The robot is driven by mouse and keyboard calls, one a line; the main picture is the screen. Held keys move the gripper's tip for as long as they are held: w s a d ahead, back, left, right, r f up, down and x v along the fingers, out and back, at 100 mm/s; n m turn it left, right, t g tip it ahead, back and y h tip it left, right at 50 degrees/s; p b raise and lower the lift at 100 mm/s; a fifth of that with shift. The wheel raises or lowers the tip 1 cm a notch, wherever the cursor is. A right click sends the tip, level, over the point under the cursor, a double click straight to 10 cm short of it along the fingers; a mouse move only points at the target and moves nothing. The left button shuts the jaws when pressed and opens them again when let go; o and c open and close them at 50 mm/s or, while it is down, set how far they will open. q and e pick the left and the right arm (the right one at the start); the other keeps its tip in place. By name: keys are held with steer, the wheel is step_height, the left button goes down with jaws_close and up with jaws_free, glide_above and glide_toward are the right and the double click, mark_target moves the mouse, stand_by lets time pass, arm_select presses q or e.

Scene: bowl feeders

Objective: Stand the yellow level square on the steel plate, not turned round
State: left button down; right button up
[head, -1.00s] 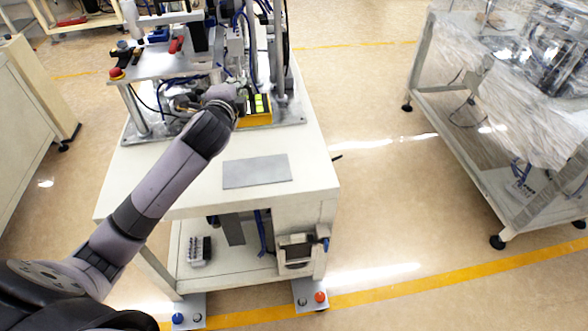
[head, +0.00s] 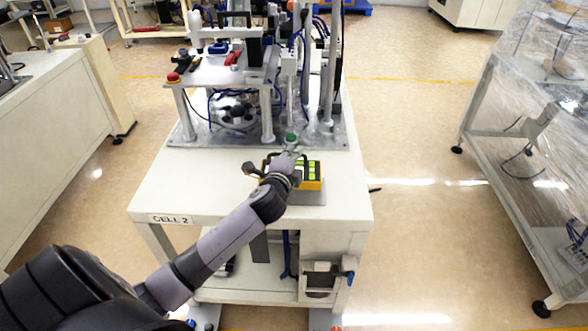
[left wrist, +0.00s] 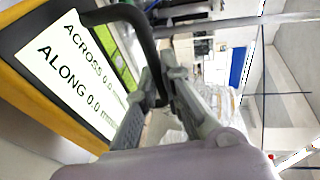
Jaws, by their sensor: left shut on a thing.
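The yellow level (head: 312,184) has a black upper part with green displays and is in the head view near the table's front right. The left wrist view shows the level (left wrist: 18,95) close up, with a white panel reading "ACROSS 0.0" and "ALONG 0.0" and a black handle. My left gripper (head: 284,164) is shut on that handle; its fingers (left wrist: 160,88) show around the handle in the left wrist view. The grey steel plate (head: 308,199) shows below the level, partly hidden by it. I cannot tell whether the level touches the plate. My right gripper is not in view.
The white table (head: 180,185) is clear to the left. A machine on a metal base plate (head: 200,134) stands behind the level, with a green knob (head: 291,138) close behind my gripper. A film-wrapped cart (head: 530,150) stands to the right across open floor.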

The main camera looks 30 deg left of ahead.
arm_select(q)
step_height(320, 180, down, 4)
steer(key=shift+f+b, duration=0.2)
steer(key=shift+b, duration=0.15)
steer(key=c, duration=2.2)
jaws_free()
steer(key=shift+f, duration=0.2)
steer(key=o, duration=0.5)
steer(key=shift+r, duration=0.1)
steer(key=v, duration=1.2)
steer(key=shift+d, duration=0.1)
